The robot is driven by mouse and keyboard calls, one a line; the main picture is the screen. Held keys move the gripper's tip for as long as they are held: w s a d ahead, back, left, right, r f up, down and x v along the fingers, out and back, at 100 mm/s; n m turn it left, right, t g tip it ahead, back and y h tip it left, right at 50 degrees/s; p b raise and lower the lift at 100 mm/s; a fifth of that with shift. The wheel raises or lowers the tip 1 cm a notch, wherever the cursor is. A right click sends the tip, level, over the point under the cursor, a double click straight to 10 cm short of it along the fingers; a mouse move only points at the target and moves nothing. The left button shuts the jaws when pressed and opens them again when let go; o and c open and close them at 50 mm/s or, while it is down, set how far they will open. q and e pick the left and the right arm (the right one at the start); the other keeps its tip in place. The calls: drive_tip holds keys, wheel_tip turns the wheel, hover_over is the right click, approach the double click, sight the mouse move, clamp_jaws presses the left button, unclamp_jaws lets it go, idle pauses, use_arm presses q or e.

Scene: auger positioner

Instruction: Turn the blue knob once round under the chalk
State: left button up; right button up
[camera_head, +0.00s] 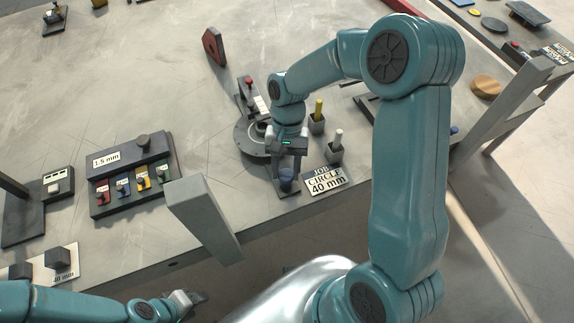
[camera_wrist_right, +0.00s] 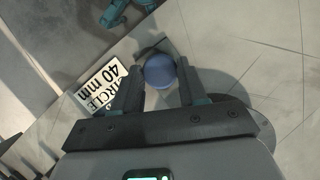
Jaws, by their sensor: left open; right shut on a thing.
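The blue knob (camera_head: 286,181) is at the table's front edge, on a dark arm of the positioner. My right gripper (camera_head: 286,166) comes down on it from above and is shut on it. In the right wrist view the blue knob (camera_wrist_right: 160,70) sits between the two fingertips. Behind the gripper is the positioner's round dark plate (camera_head: 246,138), partly hidden by my right arm. A dark post with a red knob (camera_head: 249,83) stands at its back. I cannot tell whether any chalk touches the plate. My left gripper (camera_head: 188,298) is open, low at the front left, away from the knob.
A "JOB CIRCLE 40 mm" card (camera_head: 327,181) lies right of the knob. Holders with a yellow stick (camera_head: 318,109) and a white stick (camera_head: 338,138) stand close by. A "1.5 mm" box with coloured switches (camera_head: 130,173) is on the left. A grey post (camera_head: 203,215) rises at the front edge.

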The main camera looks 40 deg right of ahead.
drive_tip(key=n+h, duration=0.1)
drive_tip(key=n, duration=0.4)
drive_tip(key=shift+w+a+r+g+h, duration=0.1)
drive_tip(key=shift+w+g+h, duration=0.1)
drive_tip(key=shift+g+h, duration=0.15)
drive_tip(key=shift+n, duration=0.3)
drive_tip(key=o, duration=1)
drive_tip(key=shift+o, duration=0.2)
drive_tip(key=v, duration=1.6)
drive_tip(key=shift+a+r+p, duration=0.15)
drive_tip(key=shift+a+p, duration=0.1)
drive_tip(key=shift+p, duration=0.1)
